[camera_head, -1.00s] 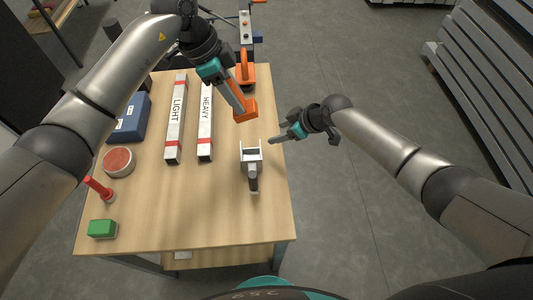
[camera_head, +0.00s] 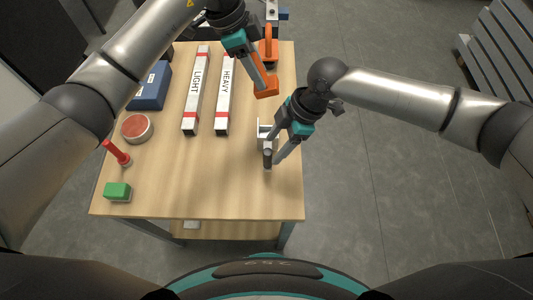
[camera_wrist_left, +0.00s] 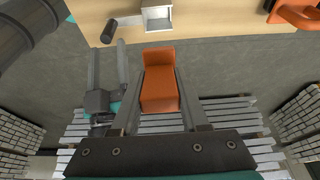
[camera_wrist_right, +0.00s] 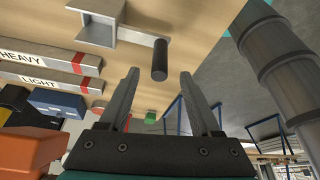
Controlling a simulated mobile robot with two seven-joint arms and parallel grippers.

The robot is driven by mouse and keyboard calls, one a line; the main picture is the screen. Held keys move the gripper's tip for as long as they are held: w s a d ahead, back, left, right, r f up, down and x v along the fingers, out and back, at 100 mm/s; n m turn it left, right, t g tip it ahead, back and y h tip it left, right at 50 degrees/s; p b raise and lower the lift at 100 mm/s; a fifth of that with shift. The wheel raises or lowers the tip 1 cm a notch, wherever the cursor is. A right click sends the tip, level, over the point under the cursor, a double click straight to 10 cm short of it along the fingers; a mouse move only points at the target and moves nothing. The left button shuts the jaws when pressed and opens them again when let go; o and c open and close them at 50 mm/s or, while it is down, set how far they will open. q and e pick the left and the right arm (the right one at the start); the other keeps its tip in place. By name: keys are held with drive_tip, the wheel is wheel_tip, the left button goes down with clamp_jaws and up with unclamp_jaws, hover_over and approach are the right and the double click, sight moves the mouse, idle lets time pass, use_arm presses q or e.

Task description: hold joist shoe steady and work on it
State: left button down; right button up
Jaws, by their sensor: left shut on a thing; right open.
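The joist shoe (camera_head: 262,128) is a light grey metal bracket with an open box shape near the table's right edge. A dark cylindrical handle (camera_head: 267,158) sticks out from it on the near side. The shoe (camera_wrist_right: 97,22) and handle (camera_wrist_right: 160,58) also show in the right wrist view. My right gripper (camera_head: 272,157) is open, its fingers around or just short of the handle; contact cannot be told. My left gripper (camera_head: 262,84) is shut on an orange block-like tool (camera_wrist_left: 160,82) beyond the shoe, apart from it.
The wooden table (camera_head: 200,190) carries bars marked LIGHT (camera_head: 196,90) and HEAVY (camera_head: 223,90). A blue case (camera_head: 150,88), red-topped round tin (camera_head: 137,127), red-handled item (camera_head: 117,152) and green block (camera_head: 117,191) stand at left. The front middle is clear.

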drive_tip(key=x, duration=0.8)
drive_tip(key=shift+f, duration=0.1)
drive_tip(key=shift+c, duration=0.2)
clamp_jaws()
idle(1.2)
